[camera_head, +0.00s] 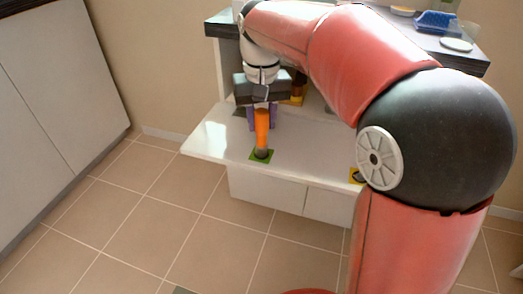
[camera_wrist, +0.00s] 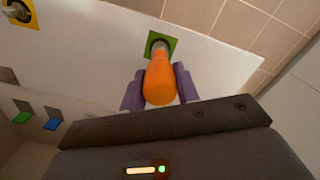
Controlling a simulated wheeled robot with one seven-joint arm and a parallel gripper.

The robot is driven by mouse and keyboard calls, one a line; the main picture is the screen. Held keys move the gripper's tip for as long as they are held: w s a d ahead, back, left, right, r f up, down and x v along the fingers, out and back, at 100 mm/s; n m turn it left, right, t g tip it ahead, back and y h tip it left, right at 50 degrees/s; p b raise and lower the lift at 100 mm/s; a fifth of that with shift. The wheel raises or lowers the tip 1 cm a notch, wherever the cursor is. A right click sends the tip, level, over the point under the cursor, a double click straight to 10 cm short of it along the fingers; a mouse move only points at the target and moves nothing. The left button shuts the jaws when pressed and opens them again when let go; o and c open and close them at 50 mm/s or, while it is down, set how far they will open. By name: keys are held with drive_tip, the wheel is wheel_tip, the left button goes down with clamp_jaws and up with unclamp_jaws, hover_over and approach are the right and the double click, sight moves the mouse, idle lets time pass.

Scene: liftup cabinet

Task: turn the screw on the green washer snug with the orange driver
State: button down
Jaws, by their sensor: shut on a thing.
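The orange driver (camera_head: 262,125) stands upright in the head view, its lower end over the green washer (camera_head: 255,158) on the white shelf (camera_head: 205,142). My gripper (camera_head: 262,116) is shut on the driver's handle, with purple fingers on both sides. In the wrist view the orange driver (camera_wrist: 160,80) sits between the purple fingers (camera_wrist: 160,92), and its grey tip end reaches the middle of the green washer (camera_wrist: 152,42). The screw on the green washer is hidden by the driver.
A yellow washer (camera_head: 355,175) with a dark part on it lies to the right on the shelf; it also shows in the wrist view (camera_wrist: 12,24). Green (camera_wrist: 24,112) and blue (camera_wrist: 53,124) tabs are at the left of the wrist view. A dark countertop (camera_head: 465,57) holding a blue item (camera_head: 437,22) stands above.

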drive_tip(key=shift+r+p, duration=0.9)
drive_tip(key=shift+p, duration=0.05)
idle(0.4)
drive_tip(key=shift+r+p, duration=2.15)
drive_tip(key=shift+r, duration=1.3)
drive_tip(key=shift+d, duration=0.1)
